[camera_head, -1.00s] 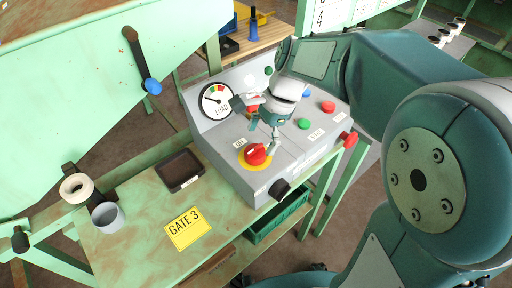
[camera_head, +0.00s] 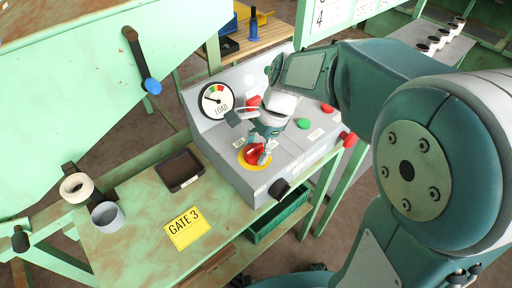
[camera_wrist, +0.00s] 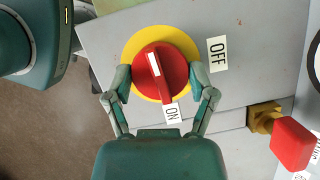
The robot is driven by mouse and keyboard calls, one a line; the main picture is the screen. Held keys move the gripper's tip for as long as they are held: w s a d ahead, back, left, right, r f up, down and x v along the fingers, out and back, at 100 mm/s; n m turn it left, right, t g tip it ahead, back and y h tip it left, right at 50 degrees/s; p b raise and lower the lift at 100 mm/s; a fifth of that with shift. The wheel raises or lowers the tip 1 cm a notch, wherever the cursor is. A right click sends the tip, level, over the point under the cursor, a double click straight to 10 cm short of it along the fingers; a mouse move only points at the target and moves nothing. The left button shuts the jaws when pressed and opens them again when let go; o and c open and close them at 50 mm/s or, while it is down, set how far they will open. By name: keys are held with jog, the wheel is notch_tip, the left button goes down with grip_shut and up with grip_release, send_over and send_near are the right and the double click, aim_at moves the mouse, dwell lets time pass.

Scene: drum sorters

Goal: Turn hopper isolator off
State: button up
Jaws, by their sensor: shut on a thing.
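The red isolator knob (camera_head: 254,154) sits on a yellow disc (camera_head: 242,163) at the front of the grey control box. In the wrist view the red knob (camera_wrist: 151,76) has a raised handle with a white mark towards the top. An ON label (camera_wrist: 172,112) is just below the yellow disc (camera_wrist: 184,42), and an OFF label (camera_wrist: 217,53) is to its right. My gripper (camera_wrist: 160,82) has a finger on either side of the knob and is shut on it. In the head view my gripper (camera_head: 262,148) reaches down onto the knob and partly covers it.
The grey box carries a load gauge (camera_head: 216,99), a green button (camera_head: 303,123) and a black knob (camera_head: 279,188). A red part (camera_wrist: 293,143) is near the gripper's right. A dark tray (camera_head: 181,170), grey cup (camera_head: 108,215) and GATE 3 plate (camera_head: 187,228) lie on the green table.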

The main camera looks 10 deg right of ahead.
jog(key=n+g+h, duration=0.1)
jog(key=n, duration=0.2)
jog(key=shift+f+n, duration=0.1)
jog(key=shift+n, duration=0.3)
jog(key=n, duration=0.2)
jog(key=n+g+h, duration=0.1)
jog(key=n, duration=0.1)
jog(key=shift+w+a+n, duration=0.1)
jog(key=shift+a+n, duration=0.05)
jog(key=shift+n, duration=0.15)
jog(key=n+h, duration=0.1)
jog(key=n, duration=0.3)
jog(key=shift+g+h, duration=0.3)
jog(key=shift+h, duration=0.1)
jog(key=shift+a+n+h, duration=0.1)
jog(key=shift+n+h, duration=0.7)
jog(key=shift+n, duration=1.3)
jog(key=o, duration=1.1)
jog(key=shift+c, duration=0.2)
